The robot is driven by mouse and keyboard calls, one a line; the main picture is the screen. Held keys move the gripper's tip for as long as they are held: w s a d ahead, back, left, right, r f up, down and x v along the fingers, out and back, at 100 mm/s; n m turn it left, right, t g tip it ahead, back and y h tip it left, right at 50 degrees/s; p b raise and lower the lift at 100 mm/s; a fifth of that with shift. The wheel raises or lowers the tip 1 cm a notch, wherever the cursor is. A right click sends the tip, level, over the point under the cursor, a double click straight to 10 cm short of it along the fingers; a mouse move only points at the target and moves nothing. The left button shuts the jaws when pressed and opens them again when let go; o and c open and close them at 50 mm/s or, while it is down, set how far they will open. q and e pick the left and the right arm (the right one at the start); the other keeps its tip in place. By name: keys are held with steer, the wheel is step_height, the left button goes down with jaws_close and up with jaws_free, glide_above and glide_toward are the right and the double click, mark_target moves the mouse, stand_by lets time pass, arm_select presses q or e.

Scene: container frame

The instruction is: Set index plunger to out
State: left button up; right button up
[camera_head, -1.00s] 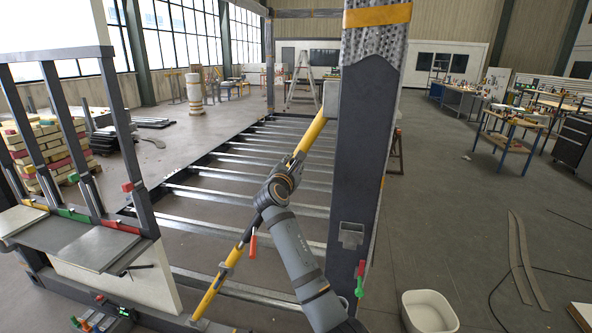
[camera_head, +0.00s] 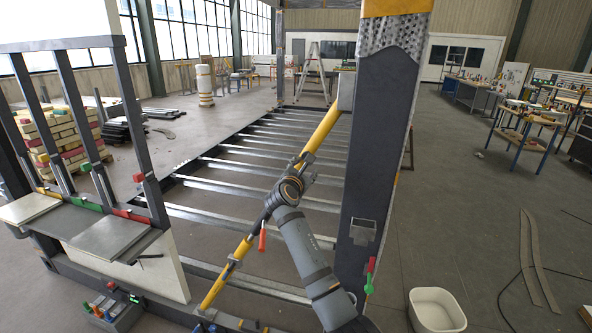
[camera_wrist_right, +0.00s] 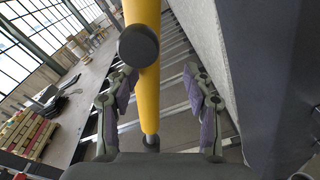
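A yellow diagonal brace (camera_head: 322,136) runs up to the dark post (camera_head: 374,150) in the head view. In the right wrist view the yellow brace (camera_wrist_right: 149,85) passes upright between my right gripper's fingers (camera_wrist_right: 160,76). The fingers are spread apart, with a gap visible on the right side. A round black knob (camera_wrist_right: 138,45) shows in front of the brace and may be the plunger; its in or out position cannot be told. In the head view my right gripper (camera_head: 304,163) is at the brace, small and partly hidden by my wrist. My left gripper is out of view.
An orange-red handle (camera_head: 262,237) hangs by the brace. A red and green handle (camera_head: 369,283) is on the post's lower part. A white bin (camera_head: 437,311) stands on the floor at right. A panel rack (camera_head: 112,236) stands at left. Floor right of the post is mostly open.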

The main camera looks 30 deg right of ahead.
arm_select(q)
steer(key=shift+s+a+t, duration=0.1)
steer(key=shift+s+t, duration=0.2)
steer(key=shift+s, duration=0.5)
arm_select(e)
steer(key=f+v, duration=0.2)
steer(key=v, duration=0.9)
steer(key=shift+w+a+f+n, duration=0.25)
steer(key=shift+w+a+n, duration=0.05)
steer(key=shift+a, duration=0.1)
